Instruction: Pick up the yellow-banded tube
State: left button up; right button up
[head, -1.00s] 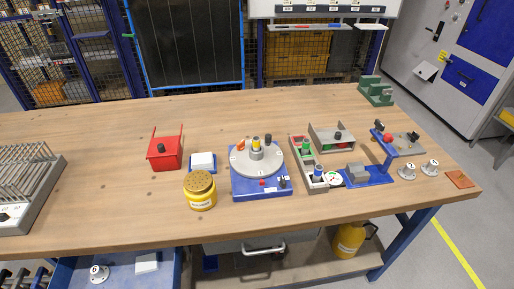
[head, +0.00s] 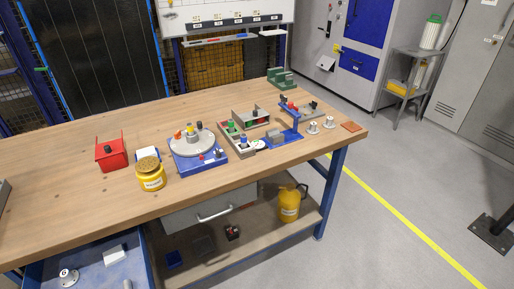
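A green-banded tube (head: 231,128) and a blue-banded tube (head: 243,140) stand in the grey tray right of the jig. Neither of my grippers shows in the head view.
A yellow jar (head: 151,178) and a red box (head: 111,154) stand left of the jig. A blue fixture (head: 285,138) and two small grey knobs are to the right. The left of the wooden table (head: 50,190) is mostly bare. Below are an open blue drawer and a yellow can (head: 289,205).

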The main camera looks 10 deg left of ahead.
aim_at(190, 126)
jog(key=z, duration=0.1)
jog(key=k, duration=0.4)
jog(key=z, duration=0.9)
jog(key=i, duration=1.35)
jog(key=u, duration=0.75)
jog(key=i, duration=0.85)
jog(key=u, duration=0.85)
